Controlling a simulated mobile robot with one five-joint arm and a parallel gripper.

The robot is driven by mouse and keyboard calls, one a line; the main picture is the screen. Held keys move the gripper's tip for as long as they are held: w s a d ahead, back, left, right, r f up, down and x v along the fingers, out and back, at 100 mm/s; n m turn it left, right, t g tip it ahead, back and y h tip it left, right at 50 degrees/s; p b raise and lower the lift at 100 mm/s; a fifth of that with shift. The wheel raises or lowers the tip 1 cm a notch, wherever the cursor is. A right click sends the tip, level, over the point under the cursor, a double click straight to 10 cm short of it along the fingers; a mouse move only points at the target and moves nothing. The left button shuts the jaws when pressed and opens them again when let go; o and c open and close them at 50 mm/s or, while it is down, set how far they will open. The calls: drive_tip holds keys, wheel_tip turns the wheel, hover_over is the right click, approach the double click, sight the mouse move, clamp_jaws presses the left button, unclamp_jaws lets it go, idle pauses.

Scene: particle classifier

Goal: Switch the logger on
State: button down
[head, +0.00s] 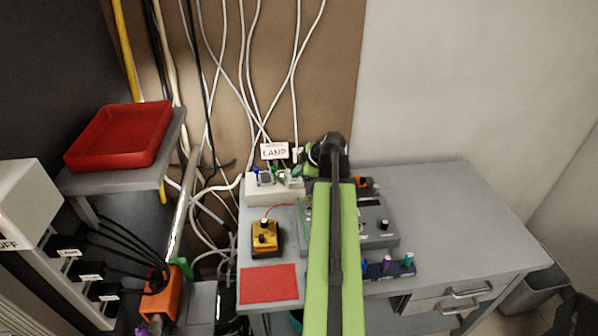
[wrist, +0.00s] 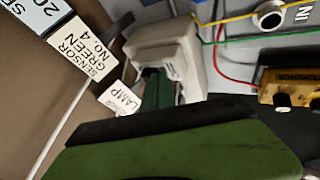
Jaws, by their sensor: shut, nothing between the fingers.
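No part in view reads "logger", so I cannot tell for sure which device it is. A grey device (head: 375,222) with a dark knob lies on the desk, partly hidden behind my arm. A white box (head: 275,188) with small coloured parts on top stands at the desk's back left, by a LAMP label (head: 274,151). My gripper (head: 312,158) is shut and empty at the back of the desk, just right of the white box. In the wrist view its green fingers (wrist: 160,88) overlap the white box (wrist: 165,48); I cannot tell whether they touch.
A yellow box (head: 265,238) with black knobs and a red mat (head: 269,284) lie at the desk's left. Small coloured pieces (head: 387,264) stand at the front edge. A red tray (head: 119,136) sits on a shelf at left. Cables hang behind. The desk's right side is clear.

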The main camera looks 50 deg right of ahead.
drive_tip(key=s+a, duration=0.2)
drive_tip(key=shift+s, duration=0.35)
drive_tip(key=p+v, duration=0.8)
drive_tip(key=v, duration=0.2)
